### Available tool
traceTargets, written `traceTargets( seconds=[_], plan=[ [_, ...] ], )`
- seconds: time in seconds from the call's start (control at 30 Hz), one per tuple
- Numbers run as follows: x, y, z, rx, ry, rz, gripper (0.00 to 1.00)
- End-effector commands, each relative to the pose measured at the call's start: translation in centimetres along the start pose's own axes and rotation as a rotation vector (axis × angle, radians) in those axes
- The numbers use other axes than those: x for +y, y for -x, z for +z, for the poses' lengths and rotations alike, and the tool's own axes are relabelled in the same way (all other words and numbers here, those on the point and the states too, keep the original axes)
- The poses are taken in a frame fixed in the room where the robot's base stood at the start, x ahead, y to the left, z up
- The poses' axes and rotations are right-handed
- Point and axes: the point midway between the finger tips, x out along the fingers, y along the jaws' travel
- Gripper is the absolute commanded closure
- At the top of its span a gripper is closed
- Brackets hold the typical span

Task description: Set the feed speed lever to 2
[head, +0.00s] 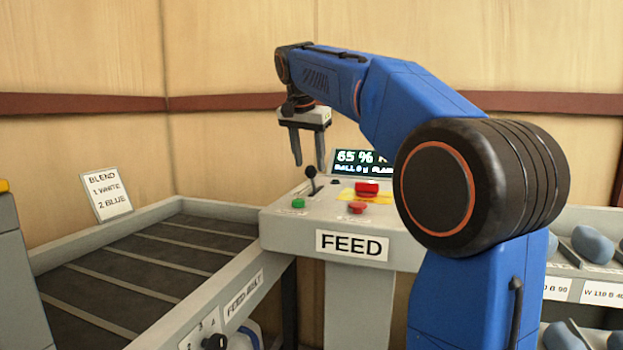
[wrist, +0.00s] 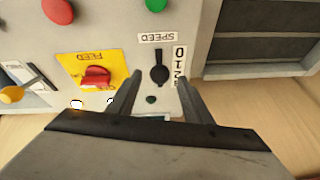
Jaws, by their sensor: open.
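The feed speed lever (head: 311,173) is a black knob on a thin stem, standing on top of the grey FEED console. In the wrist view the lever (wrist: 157,72) is seen from above, beside an upside-down SPEED label (wrist: 157,38) and a number scale (wrist: 179,62) partly covered by a finger. I cannot tell which number it stands at. My gripper (head: 309,167) is open and points down, with its fingertips near the lever in the head view. In the wrist view my gripper (wrist: 161,76) has one finger on each side of the lever; contact is not visible.
On the console are a green button (head: 298,203), a red button (head: 357,208) and a red switch (head: 367,188) on a yellow FEED plate. A lit screen (head: 362,162) stands behind. A belt (head: 150,262) lies at left; a blend sign (head: 110,194) stands beyond it.

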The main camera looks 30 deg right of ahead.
Motion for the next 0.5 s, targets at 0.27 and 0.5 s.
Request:
traceTargets(
  seconds=[0.27, 0.5],
  plan=[
    [0.1, -4.5, 0.0, -0.001, -0.001, 0.001, 0.54],
    [0.0, -6.2, 0.0, -0.001, 0.000, 0.000, 0.54]
  ],
)
